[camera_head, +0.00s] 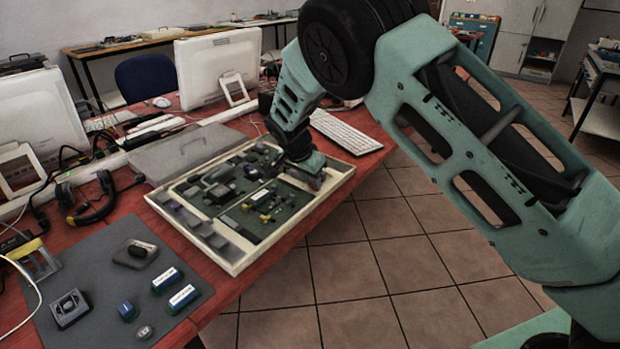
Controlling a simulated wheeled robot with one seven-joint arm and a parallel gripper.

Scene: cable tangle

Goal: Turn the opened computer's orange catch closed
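The opened computer (227,262) is a shallow cream case on the red table, with dark green boards and grey and black parts inside. My gripper (314,182) is over the case's right end, pointing down close to its parts. The fingertips are small and dark here, so I cannot tell whether they are open or touching anything. I cannot make out the orange catch; it may be hidden by my gripper. Small yellow parts (264,205) show on the board left of my gripper.
A grey mat (95,285) at the front left holds blue-and-white boxes (183,297) and small devices. A grey lid-like panel (185,150) lies behind the case. A keyboard (345,130), monitors (215,65) and a headset (95,205) stand around it. Tiled floor is clear at the right.

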